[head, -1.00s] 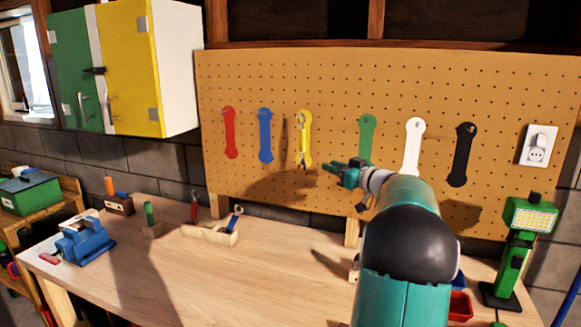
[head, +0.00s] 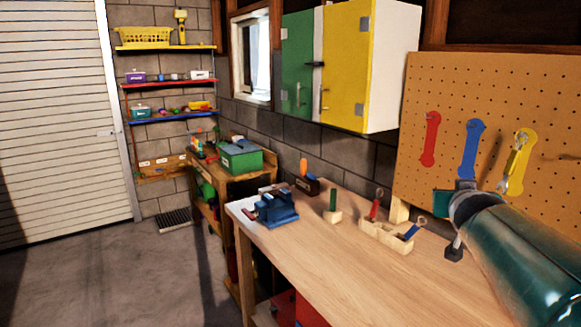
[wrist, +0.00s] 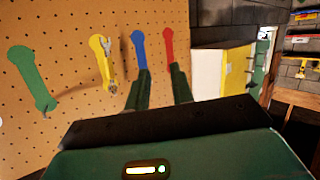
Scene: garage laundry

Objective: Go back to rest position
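My arm enters the head view from the lower right. My gripper (head: 443,203) is partly hidden behind its own wrist there, in front of the pegboard (head: 470,90) and above the workbench (head: 330,265). In the wrist view my gripper (wrist: 160,88) has its two dark green fingers apart, with nothing between them. It points toward the pegboard (wrist: 70,75), around the blue and red tool outlines.
A wrench (head: 514,160) hangs on the yellow outline. The workbench holds a blue vise (head: 275,209) and a wooden tool holder (head: 388,238). A green-and-yellow cabinet (head: 345,65) hangs above. A green toolbox (head: 241,155) stands farther back. The floor (head: 150,275) at left is clear.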

